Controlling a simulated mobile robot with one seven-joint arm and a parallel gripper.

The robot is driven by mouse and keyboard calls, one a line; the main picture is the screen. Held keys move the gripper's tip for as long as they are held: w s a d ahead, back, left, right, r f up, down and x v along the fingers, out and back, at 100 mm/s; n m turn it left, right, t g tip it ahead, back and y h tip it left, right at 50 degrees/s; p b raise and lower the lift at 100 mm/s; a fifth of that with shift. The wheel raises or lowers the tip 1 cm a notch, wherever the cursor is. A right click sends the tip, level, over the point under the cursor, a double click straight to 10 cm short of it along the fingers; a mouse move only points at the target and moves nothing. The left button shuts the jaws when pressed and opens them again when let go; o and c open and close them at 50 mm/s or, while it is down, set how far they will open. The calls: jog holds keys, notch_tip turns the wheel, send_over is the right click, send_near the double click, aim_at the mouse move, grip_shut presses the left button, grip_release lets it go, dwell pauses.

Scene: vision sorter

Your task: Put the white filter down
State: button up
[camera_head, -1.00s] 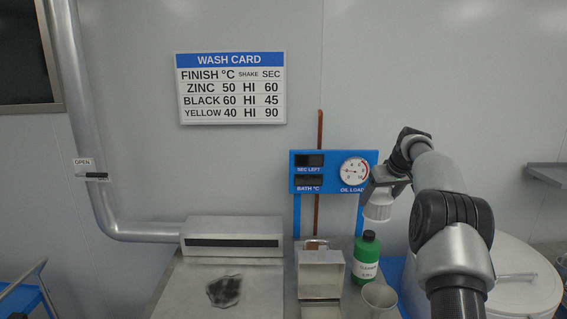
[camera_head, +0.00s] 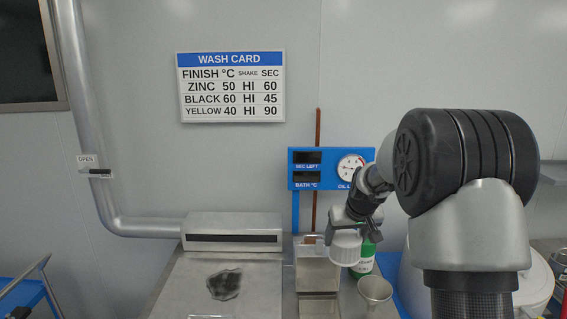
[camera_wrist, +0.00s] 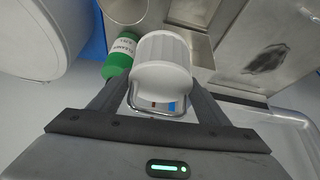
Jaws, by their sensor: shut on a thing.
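The white filter (camera_head: 345,247) is a ribbed white cylinder with a wire handle. My gripper (camera_head: 352,229) is shut on it and holds it above the worktop, in front of the green bottle and beside the metal box. In the wrist view the filter (camera_wrist: 162,68) sits between the fingers of my gripper (camera_wrist: 158,112), its handle toward the palm. The filter hides part of the green bottle (camera_head: 364,262) and of the metal box's right side.
An open metal box (camera_head: 318,275) stands on the worktop. A metal funnel cup (camera_head: 375,290) is in front of the bottle. A dark stain (camera_head: 224,285) marks the bare steel bench (camera_head: 185,290) at left. A white drum (camera_head: 537,285) stands at right.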

jog(key=s+a+f+m, duration=0.1)
jog(key=s+a+f, duration=0.1)
jog(key=s, duration=0.6)
jog(key=s+a+f, duration=0.2)
jog(key=s, duration=0.7)
jog(key=s+f+b, duration=0.4)
jog(key=f, duration=0.6)
jog(key=shift+s+d+f, duration=0.2)
jog(key=shift+f, duration=0.15)
